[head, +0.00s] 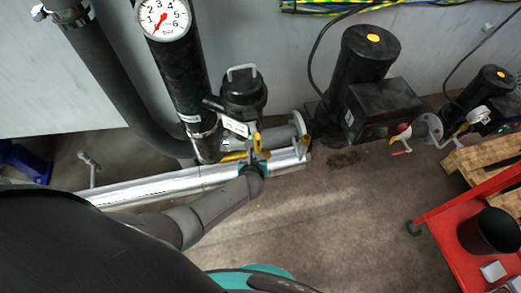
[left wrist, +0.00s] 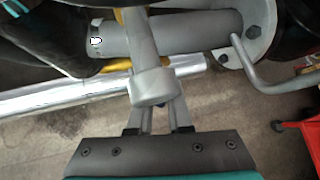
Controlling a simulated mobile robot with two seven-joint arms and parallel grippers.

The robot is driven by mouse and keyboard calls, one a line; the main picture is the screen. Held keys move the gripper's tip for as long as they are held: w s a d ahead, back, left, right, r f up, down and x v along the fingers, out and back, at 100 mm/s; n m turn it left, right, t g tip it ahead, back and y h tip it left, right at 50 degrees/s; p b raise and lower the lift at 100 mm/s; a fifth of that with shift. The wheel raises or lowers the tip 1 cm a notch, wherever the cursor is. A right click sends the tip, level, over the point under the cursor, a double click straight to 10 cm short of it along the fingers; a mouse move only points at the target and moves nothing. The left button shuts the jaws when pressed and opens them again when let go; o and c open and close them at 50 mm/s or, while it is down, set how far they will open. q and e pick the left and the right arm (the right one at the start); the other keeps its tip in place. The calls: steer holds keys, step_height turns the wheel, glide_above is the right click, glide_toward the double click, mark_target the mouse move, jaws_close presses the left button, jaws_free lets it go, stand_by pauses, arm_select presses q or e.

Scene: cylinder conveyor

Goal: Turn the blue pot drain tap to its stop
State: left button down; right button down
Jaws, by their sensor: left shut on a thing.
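In the left wrist view the gripper (left wrist: 156,112) is shut at a grey round-ended piece (left wrist: 155,88), which looks like the tap. A yellow part (left wrist: 128,64) shows behind it. How far the tap is turned cannot be told. My right gripper is in neither view.
A silver pipe (head: 150,186) runs low along the wall. A pressure gauge (head: 164,18) sits on the dark pipe. A black pump (head: 365,60) stands to the right. A red cart (head: 455,250) with a black bucket (head: 488,232) is at far right. Floor between is clear.

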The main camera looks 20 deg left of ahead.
arm_select(q)
steer(key=shift+s+a+m+g+y+p, duration=0.3)
steer(key=shift+a+g+y+p, duration=0.1)
steer(key=shift+a+y+p, duration=0.2)
steer(key=shift+f, duration=0.1)
steer(key=c, duration=0.9)
jaws_free()
steer(key=shift+o, duration=0.2)
steer(key=shift+d, duration=0.1)
steer(key=s+d+r+p, duration=0.1)
steer(key=s+d+p, duration=0.1)
steer(key=s, duration=0.5)
steer(key=s+d+r+p, duration=0.2)
steer(key=s+d, duration=0.2)
steer(key=s, duration=0.3)
steer(key=shift+s+r+p, duration=0.15)
steer(key=shift+r+p, duration=0.15)
steer(key=shift+d, duration=0.1)
